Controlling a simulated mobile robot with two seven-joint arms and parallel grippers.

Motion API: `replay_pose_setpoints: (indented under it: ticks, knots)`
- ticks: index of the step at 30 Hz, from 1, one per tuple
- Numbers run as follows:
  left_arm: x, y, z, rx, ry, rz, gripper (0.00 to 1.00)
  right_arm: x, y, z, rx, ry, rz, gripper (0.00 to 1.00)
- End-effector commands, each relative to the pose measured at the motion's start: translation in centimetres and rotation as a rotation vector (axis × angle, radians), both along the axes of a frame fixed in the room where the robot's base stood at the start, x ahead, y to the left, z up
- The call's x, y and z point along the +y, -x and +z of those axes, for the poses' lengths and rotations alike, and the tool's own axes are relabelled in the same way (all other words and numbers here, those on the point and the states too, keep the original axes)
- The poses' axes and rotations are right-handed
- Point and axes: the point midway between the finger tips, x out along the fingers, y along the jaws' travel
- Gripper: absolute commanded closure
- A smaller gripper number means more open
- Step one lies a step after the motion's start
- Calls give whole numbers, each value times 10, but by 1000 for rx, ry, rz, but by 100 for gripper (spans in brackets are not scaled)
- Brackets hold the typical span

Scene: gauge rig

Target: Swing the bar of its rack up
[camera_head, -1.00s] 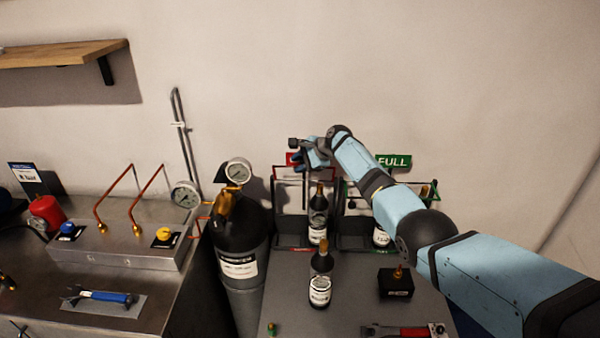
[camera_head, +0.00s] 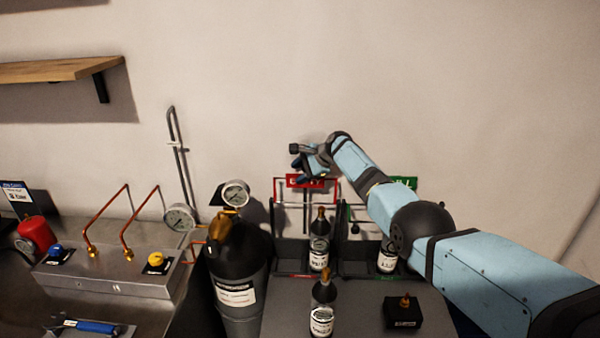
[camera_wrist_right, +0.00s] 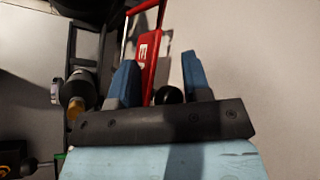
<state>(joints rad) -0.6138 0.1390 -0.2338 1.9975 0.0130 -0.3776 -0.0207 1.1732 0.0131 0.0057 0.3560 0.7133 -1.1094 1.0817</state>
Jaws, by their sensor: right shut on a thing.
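The rack with the red sign (camera_head: 306,181) stands at the back of the bench against the wall, with a dark bottle (camera_head: 319,240) in it. My right gripper (camera_head: 300,161) is at the top of this rack, just above the red sign. In the right wrist view, its two blue fingers (camera_wrist_right: 158,85) stand either side of a round black knob (camera_wrist_right: 169,95), and the red sign (camera_wrist_right: 147,50) is just beyond. The gripper is shut on this knob of the bar; the bar itself is mostly hidden. My left gripper is not in view.
A second rack with a green sign (camera_head: 404,183) stands close on the right, partly behind my right arm. A loose bottle (camera_head: 322,306) and a black block (camera_head: 404,312) stand in front. A gas cylinder (camera_head: 238,268) with a gauge is at left.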

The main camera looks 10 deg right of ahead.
Motion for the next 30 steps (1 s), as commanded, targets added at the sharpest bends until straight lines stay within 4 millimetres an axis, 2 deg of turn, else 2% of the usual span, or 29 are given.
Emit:
replay_pose_setpoints:
  ticks: [13, 14, 15, 24, 30]
  knots:
    - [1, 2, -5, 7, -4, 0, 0, -6, -1, -2, -3, 8, -6, 99]
    - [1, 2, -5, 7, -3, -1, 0, -6, -1, -3, -3, 9, -6, 52]
    - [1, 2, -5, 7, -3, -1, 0, -6, 0, -3, -2, 7, -7, 48]
    - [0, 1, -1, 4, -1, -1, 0, -4, 0, -1, 0, 4, -3, 48]
    - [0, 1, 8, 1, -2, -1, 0, -13, 6, 10, -1, 3, -4, 48]
